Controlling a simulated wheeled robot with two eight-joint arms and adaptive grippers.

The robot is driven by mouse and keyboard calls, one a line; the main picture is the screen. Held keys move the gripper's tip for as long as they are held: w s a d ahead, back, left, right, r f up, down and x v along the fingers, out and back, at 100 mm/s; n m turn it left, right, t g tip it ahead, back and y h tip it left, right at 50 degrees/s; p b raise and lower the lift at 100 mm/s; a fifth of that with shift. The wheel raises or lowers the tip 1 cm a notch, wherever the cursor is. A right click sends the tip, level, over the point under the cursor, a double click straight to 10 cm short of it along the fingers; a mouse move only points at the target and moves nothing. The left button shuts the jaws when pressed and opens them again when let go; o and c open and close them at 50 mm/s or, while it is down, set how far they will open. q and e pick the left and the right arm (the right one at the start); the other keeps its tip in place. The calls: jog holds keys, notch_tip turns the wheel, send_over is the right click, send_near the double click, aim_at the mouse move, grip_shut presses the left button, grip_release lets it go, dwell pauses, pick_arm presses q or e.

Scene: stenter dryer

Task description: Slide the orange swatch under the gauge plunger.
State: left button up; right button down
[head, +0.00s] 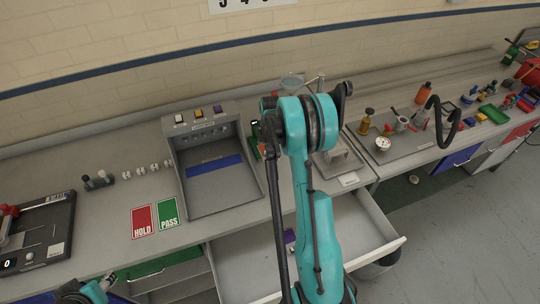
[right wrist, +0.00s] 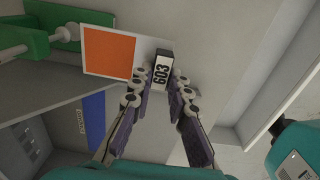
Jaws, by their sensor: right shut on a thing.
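The orange swatch (right wrist: 108,53) is an orange square on a pale card, with a block labelled 603 (right wrist: 161,72) at its right end. My right gripper (right wrist: 157,82) is shut on this block in the right wrist view. A green device (right wrist: 65,30) with a pale round-tipped rod, which looks like the gauge and its plunger, is at the upper left, close to the card's left corner. I cannot tell whether card and rod touch. Only a bit of my left arm shows.
A grey open-fronted box (head: 212,165) with a blue strip stands left of my right arm. Red HOLD (head: 143,221) and green PASS (head: 168,213) cards lie in front. An open drawer (head: 350,225) juts out below the bench. A dial (head: 383,144) and small tools are to the right.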

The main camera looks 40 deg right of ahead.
aim_at(264, 148)
jog(key=shift+f+b, duration=0.5)
jog(key=shift+b, duration=0.05)
notch_tip(264, 148, down, 5)
jog(key=b, duration=0.4)
jog(key=shift+r, duration=0.1)
jog(key=shift+d+f+b, duration=0.1)
jog(key=shift+f+b, duration=0.45)
jog(key=shift+b, duration=0.05)
jog(key=shift+w, duration=0.2)
jog(key=shift+w+d, duration=0.35)
jog(key=shift+w, duration=0.55)
jog(key=shift+w, duration=0.1)
jog(key=shift+w+d, duration=0.25)
jog(key=shift+w, duration=0.45)
jog(key=shift+w+d, duration=0.2)
jog(key=shift+w, duration=0.45)
jog(key=shift+w+b, duration=0.1)
jog(key=shift+b, duration=0.2)
jog(key=shift+w+d, duration=0.2)
jog(key=shift+w, duration=0.4)
jog(key=shift+w+d, duration=0.15)
jog(key=shift+w, duration=0.4)
